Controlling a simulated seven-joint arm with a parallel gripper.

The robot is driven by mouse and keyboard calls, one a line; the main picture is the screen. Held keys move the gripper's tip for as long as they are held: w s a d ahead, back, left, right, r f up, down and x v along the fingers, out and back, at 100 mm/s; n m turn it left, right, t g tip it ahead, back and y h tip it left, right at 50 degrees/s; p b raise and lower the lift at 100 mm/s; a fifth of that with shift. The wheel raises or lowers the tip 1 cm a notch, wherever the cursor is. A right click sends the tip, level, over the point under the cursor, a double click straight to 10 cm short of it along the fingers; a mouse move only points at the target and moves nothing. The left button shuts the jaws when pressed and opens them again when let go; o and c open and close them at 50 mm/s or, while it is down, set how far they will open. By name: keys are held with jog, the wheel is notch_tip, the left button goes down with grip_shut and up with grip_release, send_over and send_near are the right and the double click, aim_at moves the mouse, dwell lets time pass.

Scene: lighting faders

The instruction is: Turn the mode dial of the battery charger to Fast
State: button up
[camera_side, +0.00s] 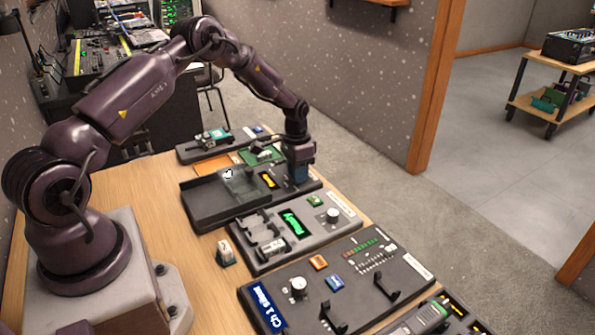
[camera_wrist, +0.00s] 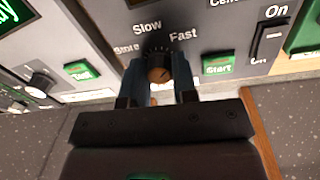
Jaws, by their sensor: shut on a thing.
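The mode dial (camera_wrist: 159,73) is a small round knob with a brownish face in the wrist view. White marks and the labels Store, Slow and Fast are printed around it on the grey battery charger panel (camera_wrist: 215,40). My gripper (camera_wrist: 160,66) is shut on the dial, one blue-grey finger on each side. I cannot clearly tell which label the dial points to. In the side view my gripper (camera_side: 299,174) is lowered onto the right end of the dark charger (camera_side: 215,208), beside its small yellow display (camera_side: 268,180); there the gripper hides the dial.
Right of the dial in the wrist view are a green Start button (camera_wrist: 217,66) and a black On/Off rocker switch (camera_wrist: 271,38). A neighbouring panel with a green display (camera_side: 293,222) and its own knob (camera_side: 333,215) stands close by. A fader panel (camera_side: 330,275) is nearer the camera.

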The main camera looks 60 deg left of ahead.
jog(key=shift+m, duration=0.8)
jog(key=o, duration=0.9)
jog(key=shift+o, duration=0.2)
notch_tip(320, 180, up, 13)
jog(key=shift+a, duration=0.4)
jog(key=shift+w, duration=0.1)
